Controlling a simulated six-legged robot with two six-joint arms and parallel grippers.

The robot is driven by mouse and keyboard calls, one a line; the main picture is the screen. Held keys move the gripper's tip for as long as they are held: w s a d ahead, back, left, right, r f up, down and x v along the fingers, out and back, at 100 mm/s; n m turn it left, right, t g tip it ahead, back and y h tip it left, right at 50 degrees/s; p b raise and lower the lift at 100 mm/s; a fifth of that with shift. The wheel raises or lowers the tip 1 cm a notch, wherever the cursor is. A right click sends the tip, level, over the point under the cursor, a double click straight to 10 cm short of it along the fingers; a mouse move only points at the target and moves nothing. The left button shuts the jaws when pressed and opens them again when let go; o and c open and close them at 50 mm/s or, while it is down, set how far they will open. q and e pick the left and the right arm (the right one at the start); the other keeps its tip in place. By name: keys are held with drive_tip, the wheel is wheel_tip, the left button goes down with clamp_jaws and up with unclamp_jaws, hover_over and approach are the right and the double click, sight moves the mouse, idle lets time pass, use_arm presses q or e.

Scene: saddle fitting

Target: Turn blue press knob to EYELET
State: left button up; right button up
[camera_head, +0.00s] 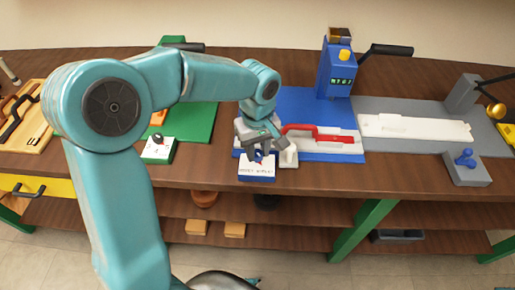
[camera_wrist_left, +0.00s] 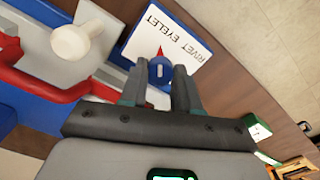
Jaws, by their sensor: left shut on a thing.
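The blue press knob (camera_head: 258,157) sits on a small blue box with a white label plate (camera_head: 256,170) at the bench's front edge. My left gripper (camera_head: 257,149) reaches down over it. In the wrist view my left gripper (camera_wrist_left: 158,84) has a finger on each side of the knob (camera_wrist_left: 160,71) and is shut on it. The plate (camera_wrist_left: 176,35) shows the words RIVET and EYELET. A red pointer (camera_wrist_left: 160,51) by the knob points up in that view, toward the plate's EYELET side; its exact aim is hard to tell. My right gripper is not in view.
A white post (camera_head: 289,157) stands close right of the knob box. A blue press (camera_head: 338,75) with a black lever (camera_head: 390,50) stands farther back. A green mat (camera_head: 200,122) lies to the left.

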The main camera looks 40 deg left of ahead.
sight(257, 153)
use_arm(q)
drive_tip(key=o, duration=1.1)
drive_tip(key=shift+c, duration=0.2)
wheel_tip(257, 153, up, 16)
drive_tip(key=p, duration=0.1)
drive_tip(key=shift+r+p, duration=0.2)
drive_tip(key=shift+p, duration=0.2)
